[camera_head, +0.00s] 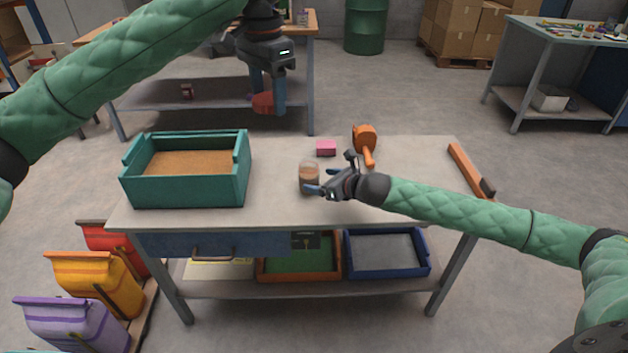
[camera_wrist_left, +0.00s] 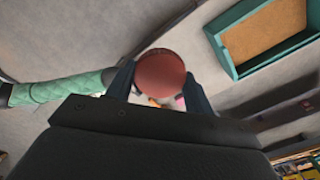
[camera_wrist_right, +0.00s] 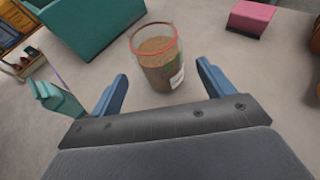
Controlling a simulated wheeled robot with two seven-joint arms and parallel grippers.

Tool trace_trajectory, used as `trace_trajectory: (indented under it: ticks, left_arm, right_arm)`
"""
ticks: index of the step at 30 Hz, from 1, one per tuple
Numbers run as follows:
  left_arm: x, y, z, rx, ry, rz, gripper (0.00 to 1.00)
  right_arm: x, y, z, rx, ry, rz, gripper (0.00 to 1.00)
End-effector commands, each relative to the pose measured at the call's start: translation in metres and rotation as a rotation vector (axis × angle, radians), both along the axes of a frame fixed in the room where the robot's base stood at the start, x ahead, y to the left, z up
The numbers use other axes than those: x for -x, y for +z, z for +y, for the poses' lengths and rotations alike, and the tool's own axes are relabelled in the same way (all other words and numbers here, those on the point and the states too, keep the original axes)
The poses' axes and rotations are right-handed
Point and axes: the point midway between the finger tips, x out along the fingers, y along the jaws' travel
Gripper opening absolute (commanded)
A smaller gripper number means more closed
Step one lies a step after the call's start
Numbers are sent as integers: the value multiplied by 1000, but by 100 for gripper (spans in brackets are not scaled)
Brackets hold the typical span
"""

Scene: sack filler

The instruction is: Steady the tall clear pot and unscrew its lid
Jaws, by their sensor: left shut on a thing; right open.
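The tall clear pot (camera_head: 308,176) stands upright on the workbench, lidless, with brown contents inside. In the right wrist view the pot (camera_wrist_right: 158,68) shows a reddish rim and a pale label. My right gripper (camera_head: 323,181) is open beside the pot, its fingers pointing toward it; in the right wrist view the pot stands just beyond the fingertips, apart from them. My left gripper (camera_head: 268,104) is shut on the round red lid (camera_head: 263,103), high above the bench's back side. The lid (camera_wrist_left: 160,75) also shows between the fingers in the left wrist view.
A teal box (camera_head: 185,190) with a brown fill stands on the left of the workbench (camera_head: 270,213). A pink block (camera_head: 326,148), an orange scoop-like tool (camera_head: 365,140) and an orange bar (camera_head: 468,168) lie behind and right. The bench's front middle is clear.

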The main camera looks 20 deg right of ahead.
Motion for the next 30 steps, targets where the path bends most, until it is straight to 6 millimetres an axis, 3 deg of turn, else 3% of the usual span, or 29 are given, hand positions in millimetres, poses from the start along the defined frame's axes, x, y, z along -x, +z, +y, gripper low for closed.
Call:
trace_trajectory:
  ticks: [13, 24, 30]
  left_arm:
    - [0, -7, 0, 0, 0, 0, 25]
    - [0, -7, 0, 0, 5, 0, 25]
    - [0, -7, -1, 0, 53, 0, 25]
  right_arm:
    - [44, 20, -25, 2, 0, -1, 81]
    - [50, 24, -28, -14, -5, 6, 81]
    - [50, 22, -30, -132, -77, 83, 81]
